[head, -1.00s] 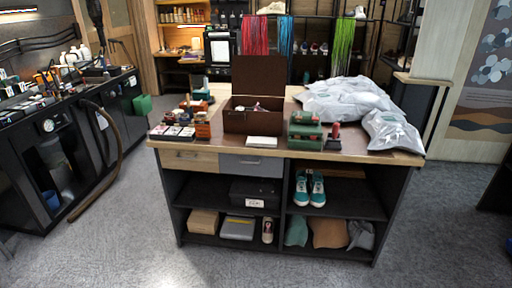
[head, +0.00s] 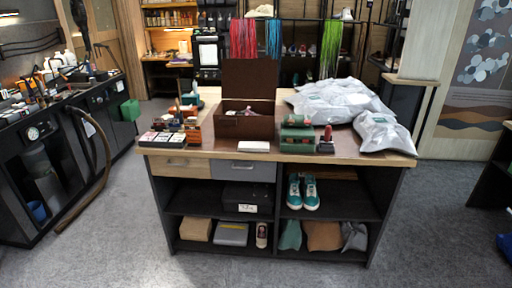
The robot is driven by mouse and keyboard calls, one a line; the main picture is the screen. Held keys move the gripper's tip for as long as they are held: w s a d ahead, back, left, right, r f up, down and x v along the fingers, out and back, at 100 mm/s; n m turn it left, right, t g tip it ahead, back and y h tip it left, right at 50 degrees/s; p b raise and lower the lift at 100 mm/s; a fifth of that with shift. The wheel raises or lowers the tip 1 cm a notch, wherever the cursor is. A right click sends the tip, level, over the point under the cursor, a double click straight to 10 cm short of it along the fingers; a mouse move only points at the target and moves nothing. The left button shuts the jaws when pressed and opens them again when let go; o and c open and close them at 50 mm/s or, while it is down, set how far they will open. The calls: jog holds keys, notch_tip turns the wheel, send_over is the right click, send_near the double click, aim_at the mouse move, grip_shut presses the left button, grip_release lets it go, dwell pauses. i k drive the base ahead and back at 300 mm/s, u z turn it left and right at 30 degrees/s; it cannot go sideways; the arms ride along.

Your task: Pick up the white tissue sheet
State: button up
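A small white flat sheet or pad, likely the white tissue (head: 254,146), lies near the front edge of the wooden worktable (head: 228,154). It is just in front of an open brown box (head: 244,126) with its lid raised. It is too small to tell whether it is one sheet or a stack. My gripper is not in view.
Green tins (head: 297,138) and a red-topped item (head: 327,138) stand right of the sheet. Grey plastic bags (head: 384,133) cover the table's right side. Small boxes and bottles (head: 172,132) crowd the left. Teal sneakers (head: 304,190) sit on a shelf below. Grey floor (head: 110,240) in front is clear.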

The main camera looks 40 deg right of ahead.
aim_at(243, 146)
jog(key=i, duration=0.85)
jog(key=u, duration=0.05)
